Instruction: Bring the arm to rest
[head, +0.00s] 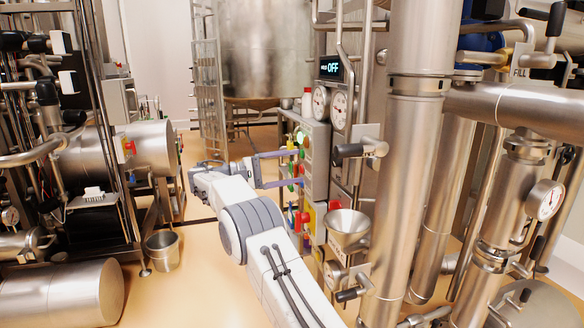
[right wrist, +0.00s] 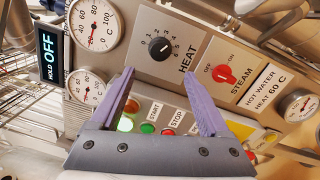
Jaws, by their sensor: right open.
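My right arm reaches from the bottom of the head view up to the control panel (head: 317,150). My right gripper (head: 293,168) is open and empty, its two purple fingers pointing at the panel's face. In the right wrist view the spread fingers of this gripper (right wrist: 159,77) frame the black HEAT knob (right wrist: 159,48). The knob sits beyond the fingertips, and nothing is between them. I cannot tell whether a finger touches the panel. The red STEAM switch (right wrist: 225,74) is right of the fingers. My left gripper is not in view.
A display (head: 332,68) reads HOLD OFF above two round gauges. A steel funnel (head: 347,226) and a thick vertical pipe (head: 408,170) stand right of my arm.

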